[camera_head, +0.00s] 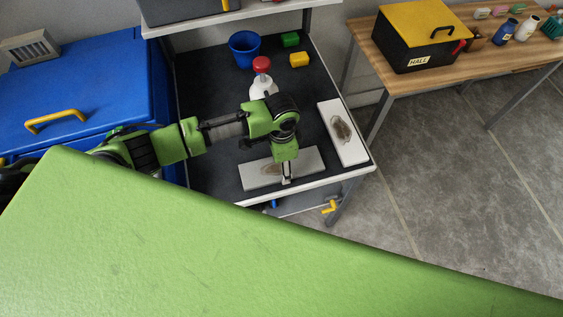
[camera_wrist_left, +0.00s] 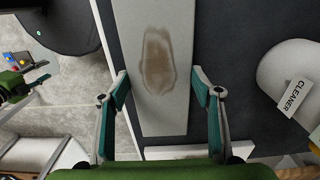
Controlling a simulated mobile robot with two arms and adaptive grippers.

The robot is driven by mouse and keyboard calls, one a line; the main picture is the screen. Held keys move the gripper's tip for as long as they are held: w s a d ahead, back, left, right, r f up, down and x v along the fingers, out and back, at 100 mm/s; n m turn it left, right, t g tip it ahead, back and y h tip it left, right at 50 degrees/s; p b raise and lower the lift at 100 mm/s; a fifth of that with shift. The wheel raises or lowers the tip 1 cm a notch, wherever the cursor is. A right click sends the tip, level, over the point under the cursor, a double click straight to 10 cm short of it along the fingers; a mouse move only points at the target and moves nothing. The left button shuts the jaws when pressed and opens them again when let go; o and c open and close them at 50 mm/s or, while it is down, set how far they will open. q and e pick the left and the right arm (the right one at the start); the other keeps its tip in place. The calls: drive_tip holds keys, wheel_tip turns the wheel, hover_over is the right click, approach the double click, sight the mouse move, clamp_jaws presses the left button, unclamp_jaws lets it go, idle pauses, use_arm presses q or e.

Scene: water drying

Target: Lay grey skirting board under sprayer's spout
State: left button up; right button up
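The grey skirting board (camera_head: 309,160), flat with a brown stain, lies near the front edge of a dark-topped bench. My left gripper (camera_head: 286,180) points down over it. In the left wrist view the stained board (camera_wrist_left: 150,112) runs between the parted fingers (camera_wrist_left: 160,85), one along each long side; contact is not clear. The sprayer (camera_head: 262,84), a white bottle with a red head, stands behind my arm, partly hidden. Its CLEANER label and body (camera_wrist_left: 290,75) show in the wrist view. My right gripper (camera_wrist_left: 40,73) appears small at the wrist view's left edge, its fingers apart.
A whiter stained board (camera_head: 350,148) lies at the bench's right side. A blue bucket (camera_head: 244,50), a green block (camera_head: 290,39) and a yellow block (camera_head: 299,60) sit at the back. A blue bin (camera_head: 90,85) stands left. Dark bench top is bare around the sprayer.

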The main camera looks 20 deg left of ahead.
use_arm(q)
drive_tip(key=o, duration=0.4)
drive_tip(key=shift+r, duration=0.1)
wheel_tip(320, 180, up, 8)
drive_tip(key=shift+f+b, duration=0.15)
drive_tip(key=shift+b, duration=0.3)
idle(1.2)
